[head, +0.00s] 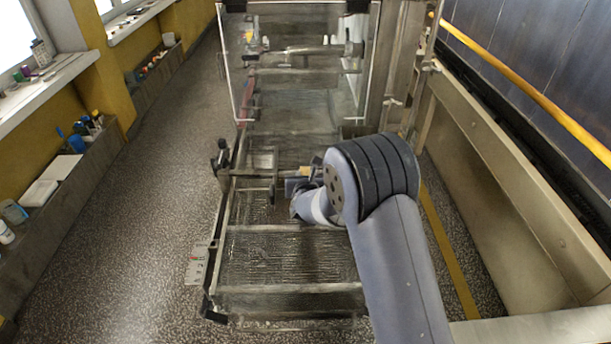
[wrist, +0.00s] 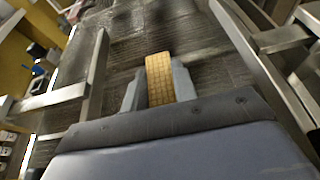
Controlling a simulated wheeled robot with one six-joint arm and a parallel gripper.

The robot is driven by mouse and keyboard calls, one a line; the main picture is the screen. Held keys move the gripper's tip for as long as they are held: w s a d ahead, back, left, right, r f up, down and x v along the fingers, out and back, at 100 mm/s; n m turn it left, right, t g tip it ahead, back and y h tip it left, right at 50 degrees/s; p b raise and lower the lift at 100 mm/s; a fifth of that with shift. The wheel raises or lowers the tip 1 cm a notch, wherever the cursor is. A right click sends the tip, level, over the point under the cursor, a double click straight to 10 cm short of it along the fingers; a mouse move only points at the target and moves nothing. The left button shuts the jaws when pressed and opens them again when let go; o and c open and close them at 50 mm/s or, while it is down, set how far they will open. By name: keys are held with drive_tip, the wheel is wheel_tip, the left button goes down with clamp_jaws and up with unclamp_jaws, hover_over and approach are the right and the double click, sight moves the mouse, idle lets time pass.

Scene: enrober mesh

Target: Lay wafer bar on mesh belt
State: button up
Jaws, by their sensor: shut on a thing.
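The wafer bar (wrist: 160,80) is a tan, grid-patterned block between the two fingers of my gripper (wrist: 158,86) in the wrist view. My gripper is shut on it. In the head view the bar (head: 305,171) is a small tan patch, mostly hidden by my gripper (head: 292,185) and arm. The mesh belt (head: 285,262) runs away from me in a metal frame, and my gripper is over its middle part. The mesh (wrist: 140,38) also shows beyond the bar in the wrist view. I cannot tell the gap between bar and mesh.
Metal rails and crossbars (head: 290,289) frame the belt. A clear-sided enclosure (head: 300,95) stands over the far part. A steel trough wall (head: 520,180) lies at right. Window ledges with bottles (head: 88,122) line the left. The speckled floor (head: 140,230) at left is clear.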

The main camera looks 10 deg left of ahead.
drive_tip(key=shift+f, duration=0.15)
drive_tip(key=o, duration=0.8)
drive_tip(key=shift+c, duration=0.2)
drive_tip(key=shift+r, duration=0.2)
drive_tip(key=b+v, duration=0.3)
drive_tip(key=v, duration=0.9)
drive_tip(key=shift+f, duration=0.1)
